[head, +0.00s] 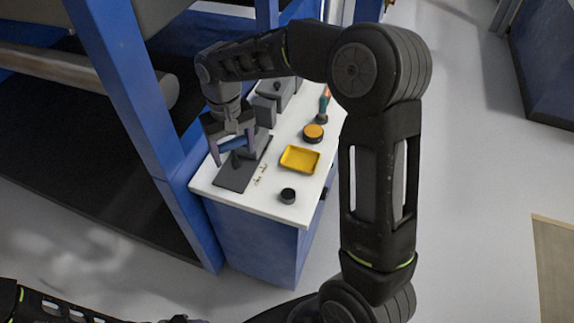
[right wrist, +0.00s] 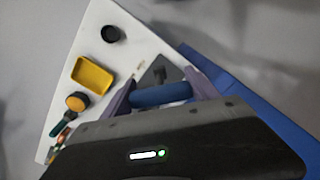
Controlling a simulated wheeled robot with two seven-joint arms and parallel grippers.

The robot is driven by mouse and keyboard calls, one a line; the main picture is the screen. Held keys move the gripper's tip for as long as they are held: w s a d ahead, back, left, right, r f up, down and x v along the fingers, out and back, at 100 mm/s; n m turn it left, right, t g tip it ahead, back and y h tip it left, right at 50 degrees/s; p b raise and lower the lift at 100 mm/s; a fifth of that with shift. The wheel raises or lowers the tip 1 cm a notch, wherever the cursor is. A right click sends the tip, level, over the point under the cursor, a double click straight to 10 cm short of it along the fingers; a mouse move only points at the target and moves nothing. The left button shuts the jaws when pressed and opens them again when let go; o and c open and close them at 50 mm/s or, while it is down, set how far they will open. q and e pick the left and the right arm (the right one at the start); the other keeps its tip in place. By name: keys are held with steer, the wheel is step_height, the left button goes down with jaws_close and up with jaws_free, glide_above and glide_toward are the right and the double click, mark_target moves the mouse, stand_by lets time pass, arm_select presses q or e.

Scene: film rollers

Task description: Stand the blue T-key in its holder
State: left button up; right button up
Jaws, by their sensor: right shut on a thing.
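The blue T-key shows as a blue bar (head: 233,144) in the head view and as a thick blue cylinder (right wrist: 160,94) in the right wrist view. My right gripper (head: 232,146) is shut on this bar, one finger at each end, above the left part of the white worktop.
On the white worktop (head: 262,203) are a yellow tray (head: 300,159), an orange-topped round piece (head: 313,133), a black round piece (head: 288,195) and a green-handled tool (head: 323,108). Grey blocks (head: 265,110) stand behind the gripper. A blue frame post (head: 135,95) rises close on the left.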

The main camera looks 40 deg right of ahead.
arm_select(q)
steer(key=shift+o, duration=1)
step_height(320, 180, down, 3)
steer(key=b, duration=0.2)
steer(key=shift+w+d+r+b, duration=0.1)
steer(key=shift+w+d+b, duration=0.05)
steer(key=shift+b, duration=0.2)
arm_select(e)
steer(key=s+d+f+m, duration=0.3)
steer(key=s+d+m, duration=0.1)
steer(key=s+d, duration=0.5)
steer(key=shift+d+f, duration=0.25)
steer(key=shift+d, duration=0.2)
steer(key=shift+f, duration=0.15)
steer(key=shift+f+b, duration=1.95)
steer(key=shift+f, duration=0.6)
arm_select(q)
step_height(320, 180, down, 6)
steer(key=b, duration=0.2)
steer(key=shift+w, duration=0.2)
arm_select(e)
steer(key=shift+f, duration=1.6)
arm_select(q)
steer(key=shift+f+b, duration=0.3)
steer(key=shift+b, duration=0.15)
arm_select(e)
steer(key=shift+f, duration=0.15)
steer(key=o, duration=2)
steer(key=shift+o, duration=0.6)
